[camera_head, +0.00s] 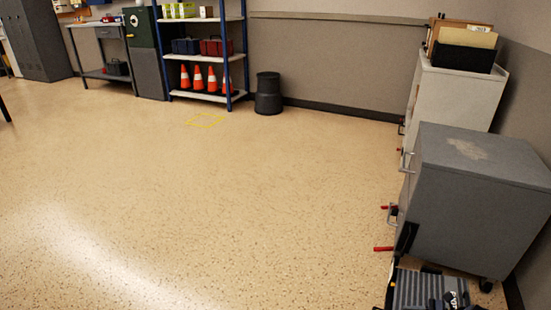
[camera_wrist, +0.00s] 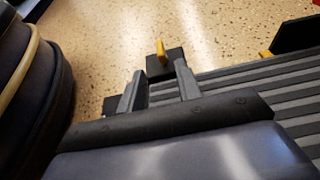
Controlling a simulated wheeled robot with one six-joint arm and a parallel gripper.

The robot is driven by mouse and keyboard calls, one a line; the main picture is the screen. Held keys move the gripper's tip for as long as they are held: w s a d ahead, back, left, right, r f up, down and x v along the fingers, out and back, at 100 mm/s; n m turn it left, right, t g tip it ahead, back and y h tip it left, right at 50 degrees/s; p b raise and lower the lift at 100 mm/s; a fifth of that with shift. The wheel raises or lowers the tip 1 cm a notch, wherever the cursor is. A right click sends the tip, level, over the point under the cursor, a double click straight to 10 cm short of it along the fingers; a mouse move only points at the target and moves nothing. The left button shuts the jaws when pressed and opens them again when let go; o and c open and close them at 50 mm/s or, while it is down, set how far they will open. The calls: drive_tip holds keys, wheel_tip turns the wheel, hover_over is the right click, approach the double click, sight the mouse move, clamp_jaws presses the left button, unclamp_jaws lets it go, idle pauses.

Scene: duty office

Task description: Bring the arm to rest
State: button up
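My gripper (camera_wrist: 160,85) shows in the wrist view. Grey ribbed surface lies right beside the fingers. In the head view the gripper is not seen; a dark ribbed part with pale lettering shows at the bottom right edge, cut off by the frame.
A grey cabinet (camera_head: 475,190) on casters stands close at the right, with red-tipped handles on its left side. A paler cabinet (camera_head: 450,95) stands behind it. A shelf rack (camera_head: 207,55) with orange cones and a black bin (camera_head: 268,95) stand at the back wall. The middle floor is clear.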

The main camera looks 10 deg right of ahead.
drive_tip(key=x, duration=1)
drive_tip(key=shift+a+f, duration=0.1)
drive_tip(key=shift+a, duration=0.05)
drive_tip(key=shift+m+t+h, duration=0.5)
drive_tip(key=shift+m+t, duration=0.3)
drive_tip(key=m+t+h, duration=0.3)
drive_tip(key=m+h, duration=0.1)
drive_tip(key=shift+m+t, duration=0.3)
drive_tip(key=shift+m, duration=0.1)
drive_tip(key=shift+m+t+h+p, duration=0.5)
drive_tip(key=shift+m+h+p, duration=0.4)
drive_tip(key=shift+m+h, duration=1.3)
drive_tip(key=shift+h, duration=0.4)
drive_tip(key=p+v, duration=0.4)
drive_tip(key=v, duration=0.7)
drive_tip(key=shift+f, duration=0.1)
